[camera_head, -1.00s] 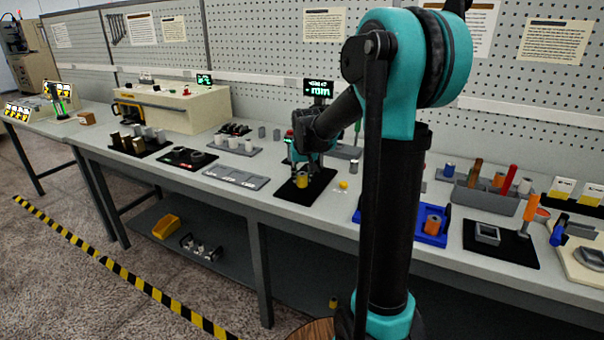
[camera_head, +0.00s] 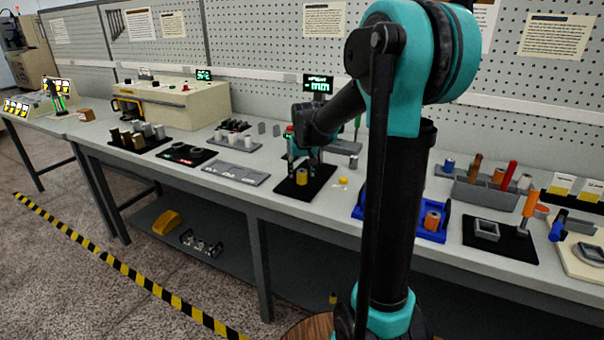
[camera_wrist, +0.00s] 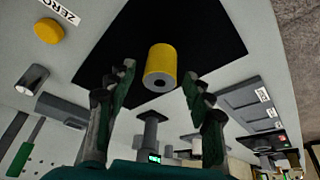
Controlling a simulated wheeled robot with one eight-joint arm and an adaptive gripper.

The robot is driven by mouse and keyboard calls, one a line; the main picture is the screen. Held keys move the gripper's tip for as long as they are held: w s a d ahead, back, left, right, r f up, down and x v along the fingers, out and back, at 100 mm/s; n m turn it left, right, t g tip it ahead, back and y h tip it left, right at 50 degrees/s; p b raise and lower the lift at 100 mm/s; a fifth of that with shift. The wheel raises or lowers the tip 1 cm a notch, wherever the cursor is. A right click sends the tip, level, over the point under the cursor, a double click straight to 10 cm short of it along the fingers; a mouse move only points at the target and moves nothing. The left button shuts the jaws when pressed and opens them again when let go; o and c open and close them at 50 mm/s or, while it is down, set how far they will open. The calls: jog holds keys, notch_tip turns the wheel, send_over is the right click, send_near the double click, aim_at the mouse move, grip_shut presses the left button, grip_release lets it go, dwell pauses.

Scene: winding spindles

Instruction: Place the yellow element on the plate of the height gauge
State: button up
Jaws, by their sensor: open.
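The yellow element (camera_head: 302,178) is a short upright cylinder standing on the black plate (camera_head: 287,190) below the height gauge's green-lit display (camera_head: 319,84), which shows "mm". In the wrist view the yellow element (camera_wrist: 161,62) stands on the black surface (camera_wrist: 205,35), with a dark hole in its end. My gripper (camera_head: 305,155) is just above it in the head view, open and apart from it. In the wrist view my gripper's fingers (camera_wrist: 158,84) are spread to either side below the element in the picture. My arm partly hides the gauge behind.
A yellow button (camera_wrist: 48,31) by a ZERO label is beside the plate; it also shows in the head view (camera_head: 343,182). A grey tray (camera_head: 236,173) lies to the left. Blue holders (camera_head: 430,236) stand to the right. The bench front near the plate is clear.

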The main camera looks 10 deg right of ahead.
jog(key=v, duration=1.1)
jog(key=shift+s, duration=0.1)
dwell(0.5)
